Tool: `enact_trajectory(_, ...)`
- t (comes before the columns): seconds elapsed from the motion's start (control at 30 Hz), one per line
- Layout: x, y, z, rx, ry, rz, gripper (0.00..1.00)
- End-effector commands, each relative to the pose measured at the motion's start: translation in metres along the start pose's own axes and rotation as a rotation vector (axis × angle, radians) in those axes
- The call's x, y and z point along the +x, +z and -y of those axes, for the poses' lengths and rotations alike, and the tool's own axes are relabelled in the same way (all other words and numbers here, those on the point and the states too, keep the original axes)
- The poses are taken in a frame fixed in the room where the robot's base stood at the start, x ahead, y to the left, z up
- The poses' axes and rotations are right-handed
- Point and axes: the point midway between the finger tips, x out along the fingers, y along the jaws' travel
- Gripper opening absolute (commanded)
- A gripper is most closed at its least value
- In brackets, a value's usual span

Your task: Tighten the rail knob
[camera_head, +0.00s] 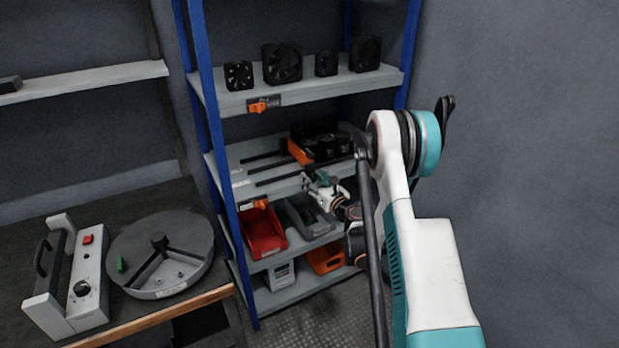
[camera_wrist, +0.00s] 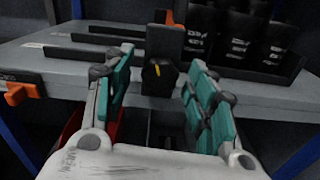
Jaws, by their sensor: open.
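In the wrist view a black knob (camera_wrist: 158,76) with a yellow pointer mark sits at the front edge of the middle shelf, below a dark upright block (camera_wrist: 164,44) with a label. My gripper (camera_wrist: 163,88) is open, its two teal-padded fingers left and right of the knob in the picture. I cannot tell whether the knob lies between the fingertips in depth; no contact shows. In the head view my gripper (camera_head: 322,181) is at the front edge of the middle shelf, and the knob cannot be made out there.
Black capacitors (camera_wrist: 238,38) stand in a tray to the right of the knob. Dark rails (camera_wrist: 82,53) lie on the shelf to the left. An orange tab (camera_wrist: 20,93) is on the shelf edge. Red bin (camera_head: 263,234) and grey bin (camera_head: 308,216) stand below. Blue uprights (camera_head: 221,150) flank the shelves.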

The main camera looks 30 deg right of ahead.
Motion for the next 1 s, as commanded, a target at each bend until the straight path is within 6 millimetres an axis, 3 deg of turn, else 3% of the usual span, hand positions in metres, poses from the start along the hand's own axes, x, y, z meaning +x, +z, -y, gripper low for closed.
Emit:
enact_trajectory(0.17, -0.0001, 0.0001, 0.0001, 0.0, 0.0, 0.0, 0.52)
enact_trajectory(0.4, 0.0, 0.0001, 0.0001, 0.0, 0.0, 0.0, 0.07)
enact_trajectory(0.73, 0.0, 0.0001, 0.0001, 0.026, 0.0, 0.0, 0.07)
enact_trajectory(1.0, 0.0, 0.0001, 0.0002, 0.169, 0.0, 0.0, 0.07)
